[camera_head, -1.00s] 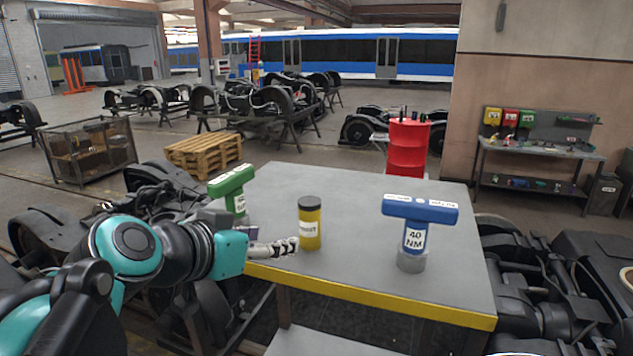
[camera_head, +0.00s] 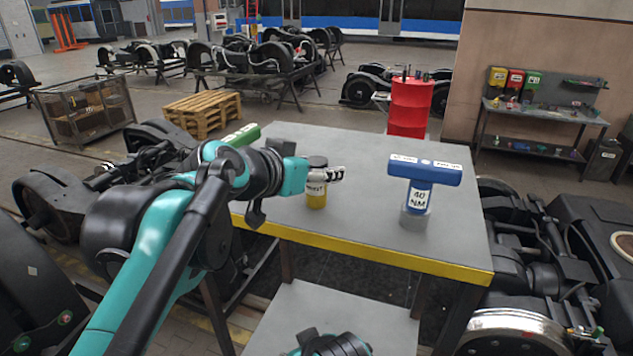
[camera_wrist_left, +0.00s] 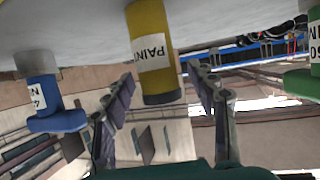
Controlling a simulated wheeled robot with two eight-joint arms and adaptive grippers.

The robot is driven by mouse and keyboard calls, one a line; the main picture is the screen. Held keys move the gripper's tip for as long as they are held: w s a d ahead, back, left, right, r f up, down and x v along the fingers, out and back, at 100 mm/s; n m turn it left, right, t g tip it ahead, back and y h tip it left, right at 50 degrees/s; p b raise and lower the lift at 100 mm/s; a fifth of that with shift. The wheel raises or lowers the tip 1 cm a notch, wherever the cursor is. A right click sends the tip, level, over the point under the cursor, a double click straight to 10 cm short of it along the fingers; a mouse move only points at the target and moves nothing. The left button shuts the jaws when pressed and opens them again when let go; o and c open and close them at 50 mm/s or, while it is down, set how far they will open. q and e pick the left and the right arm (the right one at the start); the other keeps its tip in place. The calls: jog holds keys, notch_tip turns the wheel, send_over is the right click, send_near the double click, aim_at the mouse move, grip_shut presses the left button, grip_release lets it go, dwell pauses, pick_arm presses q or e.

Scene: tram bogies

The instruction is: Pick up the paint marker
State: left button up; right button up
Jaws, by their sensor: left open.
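The paint marker (camera_head: 316,196) is a yellow cylinder with a white label and a dark cap. It stands upright on the grey table (camera_head: 350,150). My left gripper (camera_head: 335,175) is at the marker's upper part in the head view and partly covers it. In the left wrist view the marker (camera_wrist_left: 153,45) appears upside down, between the two spread fingers (camera_wrist_left: 163,88), its dark cap lowest in the picture. I cannot tell whether a finger touches it. My right gripper is not clearly in view; a part of my body shows at the bottom.
A blue T-shaped tool marked 40 NM (camera_head: 424,176) stands in a grey holder to the right. A green tool (camera_head: 241,135) stands at the left, mostly hidden behind my arm. The table's yellow front edge (camera_head: 400,258) is near. The table's back middle is clear.

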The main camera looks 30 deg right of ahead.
pick_arm(q)
grip_shut()
